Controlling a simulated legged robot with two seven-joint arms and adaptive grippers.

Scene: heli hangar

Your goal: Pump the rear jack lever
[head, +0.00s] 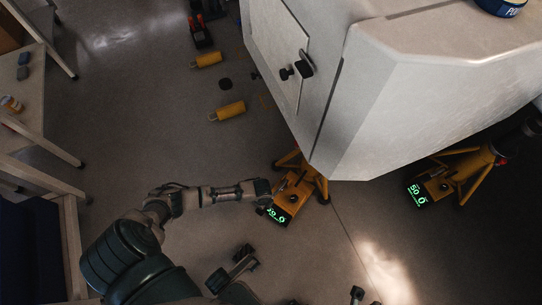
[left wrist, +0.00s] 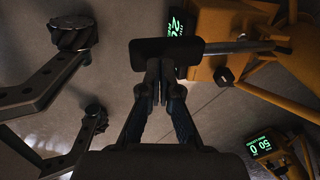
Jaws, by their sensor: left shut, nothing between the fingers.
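A yellow jack (head: 298,188) with a green-lit display (head: 278,214) stands under the pale fuselage corner in the head view. My left gripper (head: 264,190) is right beside it. In the left wrist view, the jack's lever (left wrist: 240,47) is a metal rod ending in a wide black grip (left wrist: 150,51). My left gripper (left wrist: 158,72) is shut and empty, its fingertips at the black grip. I cannot tell whether they touch. A second yellow jack (head: 462,176) with a display reading about 50 stands to the right. My right gripper is not in view.
The pale fuselage (head: 430,110) overhangs both jacks. Yellow cylinders (head: 228,110) lie on the floor toward the back. A table (head: 28,95) stands at the left. Open floor (head: 150,120) lies between the table and the fuselage.

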